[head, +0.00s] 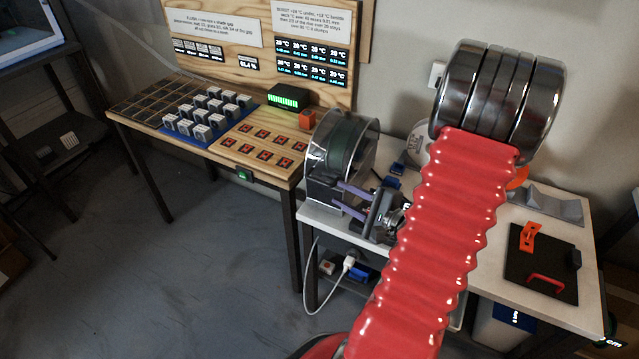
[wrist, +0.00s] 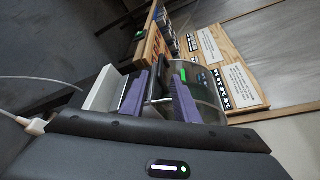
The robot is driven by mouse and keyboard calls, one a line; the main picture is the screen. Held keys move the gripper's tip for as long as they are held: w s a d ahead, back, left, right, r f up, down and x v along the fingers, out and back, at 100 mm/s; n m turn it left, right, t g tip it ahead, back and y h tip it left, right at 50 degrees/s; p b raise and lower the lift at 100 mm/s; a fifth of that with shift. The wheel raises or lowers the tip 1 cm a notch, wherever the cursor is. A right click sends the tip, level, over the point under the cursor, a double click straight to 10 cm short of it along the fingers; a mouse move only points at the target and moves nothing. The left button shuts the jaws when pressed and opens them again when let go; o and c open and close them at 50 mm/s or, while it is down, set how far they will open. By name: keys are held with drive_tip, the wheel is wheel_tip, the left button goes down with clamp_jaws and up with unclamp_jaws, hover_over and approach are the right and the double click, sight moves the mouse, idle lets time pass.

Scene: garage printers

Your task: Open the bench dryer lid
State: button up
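The bench dryer (head: 318,188) stands at the left end of the white bench, with a dark green spool (head: 345,140) under its clear curved lid (head: 368,128). The lid looks down. In the wrist view the clear lid (wrist: 207,88) is just beyond my fingers. My gripper (head: 338,196) is at the dryer's front, its two purple fingers apart and pointing at it. In the wrist view my gripper (wrist: 158,95) shows a gap between the fingers, with a dark edge of the dryer in it. I cannot tell whether either finger touches the dryer.
A wooden bench (head: 205,143) with a blue tray of grey blocks (head: 208,122) adjoins on the left. A black plate with red handle (head: 545,283) lies on the white bench (head: 590,318) at right. A white cable (head: 318,275) hangs in front. The floor at left is clear.

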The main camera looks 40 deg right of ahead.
sight(319, 183)
drive_tip(key=x, duration=0.9)
drive_tip(key=shift+w+f, duration=0.1)
drive_tip(key=shift+w, duration=0.25)
drive_tip(key=shift+c, duration=0.5)
drive_tip(key=c, duration=0.6)
clamp_jaws()
drive_tip(key=shift+a, duration=0.25)
drive_tip(key=shift+d, duration=0.15)
